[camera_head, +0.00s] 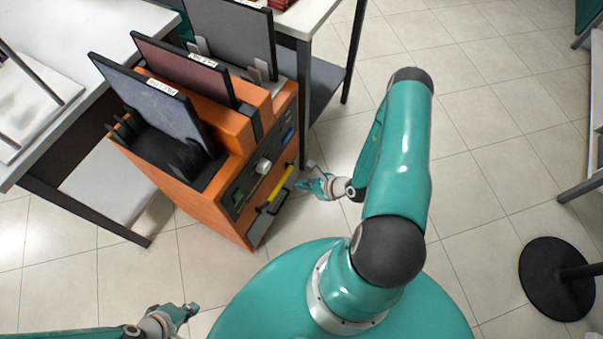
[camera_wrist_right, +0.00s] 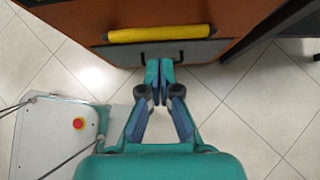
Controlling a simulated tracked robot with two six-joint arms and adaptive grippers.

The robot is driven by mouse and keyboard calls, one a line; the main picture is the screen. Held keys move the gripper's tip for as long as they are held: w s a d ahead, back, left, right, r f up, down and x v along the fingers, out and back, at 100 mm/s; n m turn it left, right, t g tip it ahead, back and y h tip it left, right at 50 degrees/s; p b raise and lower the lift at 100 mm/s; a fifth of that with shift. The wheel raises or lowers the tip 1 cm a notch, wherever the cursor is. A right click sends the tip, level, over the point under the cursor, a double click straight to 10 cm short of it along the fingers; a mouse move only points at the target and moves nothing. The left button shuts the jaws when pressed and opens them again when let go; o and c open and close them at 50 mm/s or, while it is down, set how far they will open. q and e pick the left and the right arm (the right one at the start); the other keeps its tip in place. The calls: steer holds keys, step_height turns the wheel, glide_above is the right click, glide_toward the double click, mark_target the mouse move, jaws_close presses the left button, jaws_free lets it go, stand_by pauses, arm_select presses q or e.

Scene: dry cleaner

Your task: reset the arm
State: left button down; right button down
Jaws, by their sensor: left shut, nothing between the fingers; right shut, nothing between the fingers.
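My right arm (camera_head: 400,150) reaches forward from my teal base in the head view. Its gripper (camera_head: 308,185) is beside the front of an orange machine (camera_head: 205,210), near its yellow handle bar (camera_head: 281,182). In the right wrist view the right gripper (camera_wrist_right: 159,66) is shut and empty, with its fingertips just below a grey panel and small dark handle on the machine. Whether the tips touch the panel I cannot tell. My left gripper (camera_head: 190,308) is low at the bottom left of the head view, over the floor, shut and empty.
The orange machine holds several upright panels (camera_head: 150,95) in slots. White tables (camera_head: 60,40) stand behind and left of it. A black round stand base (camera_head: 550,278) is at the right. Tiled floor (camera_head: 490,190) is clear between. The yellow bar also shows in the wrist view (camera_wrist_right: 160,34).

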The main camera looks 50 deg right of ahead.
stand_by(0.5)
steer(key=s+a+r+n+g+y+p, duration=0.15)
steer(key=a+r+n+y, duration=0.3)
steer(key=a, duration=0.45)
steer(key=s+a+r+n+g+y, duration=0.1)
steer(key=a+r+n+g+y, duration=0.3)
steer(key=a, duration=0.4)
steer(key=s+a+r+n+g+h, duration=0.2)
steer(key=s+a+n+g, duration=0.2)
steer(key=s+n+g, duration=0.5)
steer(key=w+a+r+n+t+h+p, duration=0.1)
steer(key=w+n+t+h, duration=0.3)
steer(key=n, duration=1)
steer(key=w+r+t+p, duration=0.1)
steer(key=w+t, duration=0.1)
steer(key=w, duration=0.2)
steer(key=shift+w+r, duration=0.4)
steer(key=shift+n, duration=0.25)
